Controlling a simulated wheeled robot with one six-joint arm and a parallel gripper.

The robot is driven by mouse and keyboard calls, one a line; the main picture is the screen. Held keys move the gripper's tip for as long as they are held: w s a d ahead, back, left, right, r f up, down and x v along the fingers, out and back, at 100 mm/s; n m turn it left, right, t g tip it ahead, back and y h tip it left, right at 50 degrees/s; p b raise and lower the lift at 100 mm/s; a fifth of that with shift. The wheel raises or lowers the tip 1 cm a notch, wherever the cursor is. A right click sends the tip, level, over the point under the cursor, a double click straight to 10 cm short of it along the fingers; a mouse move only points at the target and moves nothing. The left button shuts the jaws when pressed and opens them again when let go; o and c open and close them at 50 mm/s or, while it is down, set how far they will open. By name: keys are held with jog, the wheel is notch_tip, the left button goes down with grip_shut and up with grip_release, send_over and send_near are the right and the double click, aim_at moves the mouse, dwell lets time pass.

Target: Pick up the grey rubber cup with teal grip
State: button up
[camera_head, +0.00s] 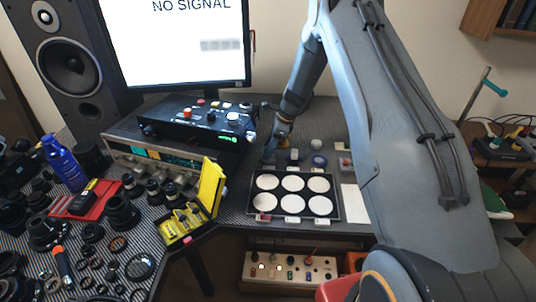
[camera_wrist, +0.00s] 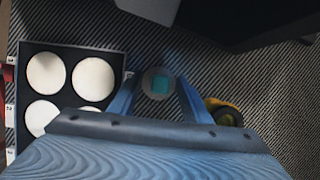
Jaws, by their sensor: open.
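The grey rubber cup with its teal grip (camera_wrist: 158,84) shows in the wrist view as a round grey piece with a teal square top. It stands on the striped grey mat, between the fingertips of my gripper (camera_wrist: 158,92) as seen from above. The blue fingers are open, one on each side of it. I cannot tell whether they touch it or how high they are above the mat. In the head view my gripper (camera_head: 269,156) is low over the table behind the tray of white discs; I cannot make out the cup there.
A black tray with white discs (camera_wrist: 46,72) lies left of the fingers; it also shows in the head view (camera_head: 338,197). A yellow and black round object (camera_wrist: 226,115) is close to the right finger. A black control box (camera_head: 200,128) and an open yellow case (camera_head: 210,188) stand to the left.

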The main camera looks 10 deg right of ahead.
jog(key=shift+a+f, duration=0.15)
jog(key=shift+f, duration=0.2)
grip_shut()
notch_tip(320, 180, up, 10)
jog(key=b, duration=0.3)
dwell(0.4)
